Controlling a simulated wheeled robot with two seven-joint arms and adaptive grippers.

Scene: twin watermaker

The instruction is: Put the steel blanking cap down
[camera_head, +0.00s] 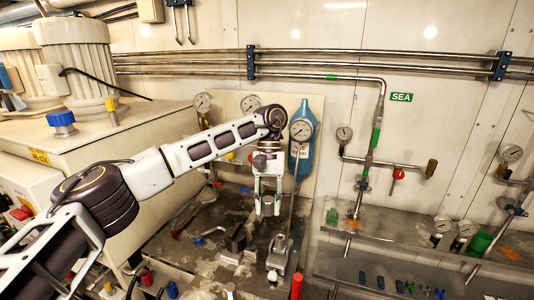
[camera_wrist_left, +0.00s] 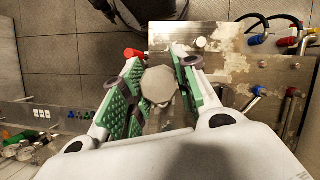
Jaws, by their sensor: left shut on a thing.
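My left gripper (camera_head: 267,194) is in the middle of the head view, pointing down over the stained metal worktop (camera_head: 205,255). Its two fingers are shut on the grey steel blanking cap (camera_head: 267,206). In the left wrist view the cap (camera_wrist_left: 158,85) shows as a rounded, many-sided grey face between the green finger pads. The worktop lies beyond it there. The cap looks held above the worktop, though the exact gap cannot be told. My right gripper is not in view.
A grey metal fitting (camera_head: 279,250) and a dark block (camera_head: 236,240) stand on the worktop below the gripper. A blue cylinder (camera_head: 305,130) and gauges (camera_head: 203,102) are behind it. A lower shelf (camera_head: 420,270) with small parts lies to the right.

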